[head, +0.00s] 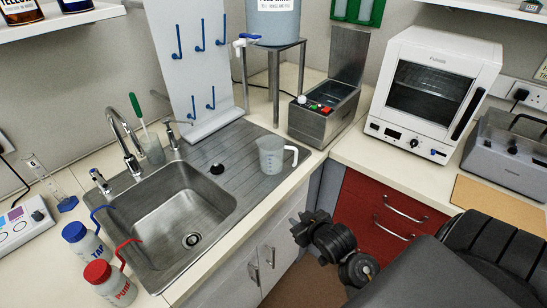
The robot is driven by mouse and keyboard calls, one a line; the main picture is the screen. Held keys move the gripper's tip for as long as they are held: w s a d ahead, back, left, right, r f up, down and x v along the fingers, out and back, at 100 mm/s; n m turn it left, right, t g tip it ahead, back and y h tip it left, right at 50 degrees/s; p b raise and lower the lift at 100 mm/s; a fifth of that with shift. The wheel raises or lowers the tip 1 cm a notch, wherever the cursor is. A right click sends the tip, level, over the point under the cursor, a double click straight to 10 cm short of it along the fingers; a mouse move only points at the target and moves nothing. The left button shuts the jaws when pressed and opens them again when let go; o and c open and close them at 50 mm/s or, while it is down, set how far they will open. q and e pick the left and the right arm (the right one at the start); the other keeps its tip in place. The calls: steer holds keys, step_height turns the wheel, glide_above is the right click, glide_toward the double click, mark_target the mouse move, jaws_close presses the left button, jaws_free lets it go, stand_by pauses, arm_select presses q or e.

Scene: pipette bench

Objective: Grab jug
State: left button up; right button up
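The jug (270,158) is a clear, greyish measuring jug with a white handle on its right. It stands upright on the ribbed drainboard of the steel sink, near the counter's front edge. My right gripper (297,228) is dark and sits at the end of my arm coming from the lower right. It is in front of the counter edge, below and to the right of the jug in the picture, and apart from it. Its fingers are small and dark, so their opening cannot be made out. My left gripper is not in view.
The sink basin (178,215) lies left of the jug, with a tap (124,145) behind it. Two wash bottles (95,270) stand at the lower left. A steel water bath (325,113) and a white oven (433,90) stand behind and right. Red drawers (375,215) are below the right counter.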

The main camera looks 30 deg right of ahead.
mark_target(296, 159)
steer(key=w+d+r+m+t, duration=0.1)
steer(key=w+d+r+t, duration=0.1)
steer(key=w+d, duration=0.1)
steer(key=w+d+r+m+t+h, duration=0.1)
steer(key=w+d+r+t, duration=0.1)
steer(key=w+d+r, duration=0.1)
steer(key=w+d+r+t+p, duration=0.1)
steer(key=w+d+r+t, duration=0.1)
steer(key=w, duration=0.4)
steer(key=shift+w+d+r+m+t+h, duration=0.15)
steer(key=shift+d+m+t+h, duration=0.1)
steer(key=shift+d, duration=0.35)
steer(key=shift+d+r+m+t+h, duration=0.15)
steer(key=shift+d+t, duration=0.1)
steer(key=shift+d, duration=0.35)
steer(key=shift+w+f, duration=0.1)
steer(key=shift+w, duration=0.35)
steer(key=shift+w+r+p, duration=0.2)
steer(key=shift+p, duration=0.2)
steer(key=w, duration=0.1)
steer(key=w+p, duration=0.1)
steer(key=w, duration=0.1)
steer(key=shift+w+d+p, duration=0.25)
steer(key=shift+w+p, duration=0.05)
steer(key=shift+w, duration=0.05)
steer(key=shift+w+d+f, duration=0.1)
steer(key=shift+w+f, duration=0.1)
steer(key=shift+w, duration=0.3)
jaws_close()
